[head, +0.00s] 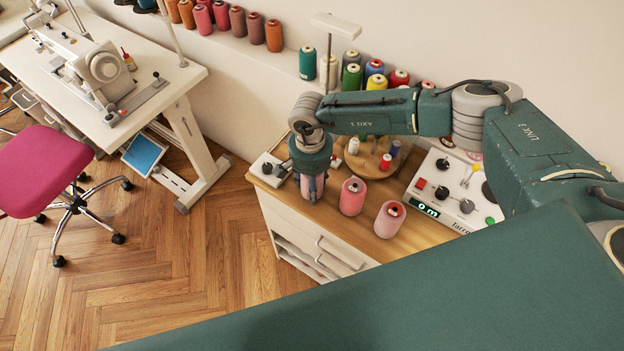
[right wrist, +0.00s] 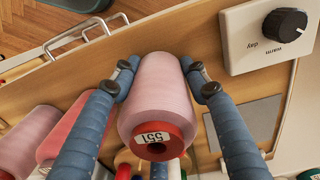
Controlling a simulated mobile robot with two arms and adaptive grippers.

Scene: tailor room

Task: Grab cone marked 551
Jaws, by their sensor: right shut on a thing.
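The pink thread cone (right wrist: 160,90) marked 551 is in the middle of the right wrist view, its red end and white label facing the camera. My right gripper (right wrist: 160,78) is shut on it, one blue finger touching each side. In the head view my right gripper (head: 312,192) points down over the left end of the wooden cabinet top (head: 388,247) and mostly hides the cone. I cannot tell whether the cone still touches the top. Two other pink cones, a nearer one (head: 389,219) and a middle one (head: 352,197), stand to its right. My left gripper is not in view.
A white dial box (right wrist: 268,36) is close to the gripper. A round spool stand (head: 370,165) and a white control panel (head: 452,192) are on the top's right part. Several coloured cones line the wall ledge (head: 285,62). A sewing table (head: 165,85) stands left.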

